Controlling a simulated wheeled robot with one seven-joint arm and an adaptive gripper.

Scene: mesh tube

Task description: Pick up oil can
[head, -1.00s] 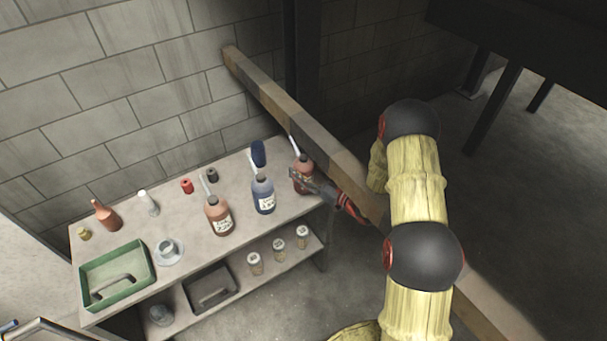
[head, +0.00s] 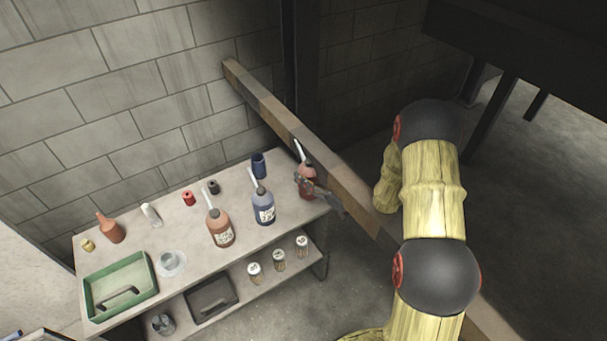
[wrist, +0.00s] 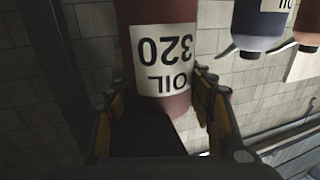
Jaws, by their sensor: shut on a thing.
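The oil can (head: 306,172) is a reddish-brown bottle with a thin pale spout, at the right end of the workbench top. My gripper (head: 309,186) has its fingers around the can's body from the right. In the wrist view the can (wrist: 160,15) fills the space between the fingers of my gripper (wrist: 160,95), and its white label reads "OIL 320" upside down. The can stands roughly upright in the head view. It seems slightly above the bench top, but its base is partly hidden by the fingers.
On the workbench (head: 185,230), a blue bottle (head: 263,207) and an orange-brown bottle (head: 219,229) stand left of the can. A blue cup (head: 259,165) stands behind. A green tray (head: 120,288) is at the left end.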

